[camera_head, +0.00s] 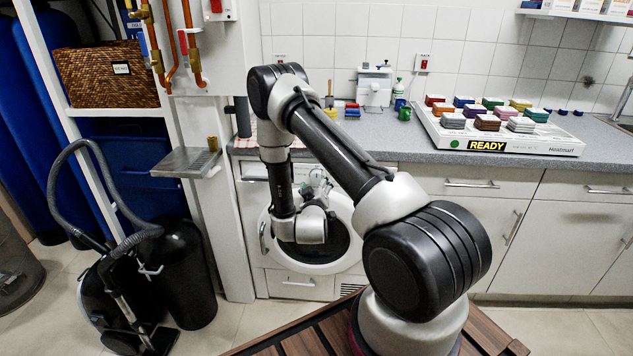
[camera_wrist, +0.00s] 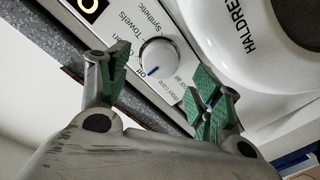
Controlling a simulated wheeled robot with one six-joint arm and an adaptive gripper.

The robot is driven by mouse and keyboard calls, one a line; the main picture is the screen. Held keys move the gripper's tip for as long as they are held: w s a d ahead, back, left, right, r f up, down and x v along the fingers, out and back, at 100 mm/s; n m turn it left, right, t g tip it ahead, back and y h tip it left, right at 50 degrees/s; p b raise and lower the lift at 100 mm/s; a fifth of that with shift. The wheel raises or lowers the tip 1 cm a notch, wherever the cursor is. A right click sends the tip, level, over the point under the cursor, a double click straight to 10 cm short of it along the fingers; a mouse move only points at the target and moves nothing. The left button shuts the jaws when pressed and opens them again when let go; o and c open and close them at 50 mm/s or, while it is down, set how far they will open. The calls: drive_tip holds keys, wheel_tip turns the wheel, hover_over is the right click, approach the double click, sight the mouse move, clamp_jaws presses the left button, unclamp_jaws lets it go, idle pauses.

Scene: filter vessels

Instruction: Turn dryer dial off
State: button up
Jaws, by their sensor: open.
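The dryer dial (camera_wrist: 158,57) is a round white-grey knob on the silver control panel in the wrist view. A dark blue mark on its lower edge lies close to the "Off" lettering; I cannot tell whether it lines up exactly. My gripper (camera_wrist: 161,62) is open, its green-padded fingers on either side of the dial with visible gaps. I cannot tell how deep the fingers reach. The white dryer (camera_head: 350,262) stands under the counter in the head view. My arm hides its panel and dial there.
The dryer's round door (camera_wrist: 262,42) lies beside the panel in the wrist view. A grey counter (camera_head: 400,149) runs above the dryer. A metal shelf (camera_head: 184,162) juts from the white post at the left. A black vacuum cleaner (camera_head: 110,295) stands on the left floor.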

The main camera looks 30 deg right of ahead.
drive_tip(key=v, duration=0.8)
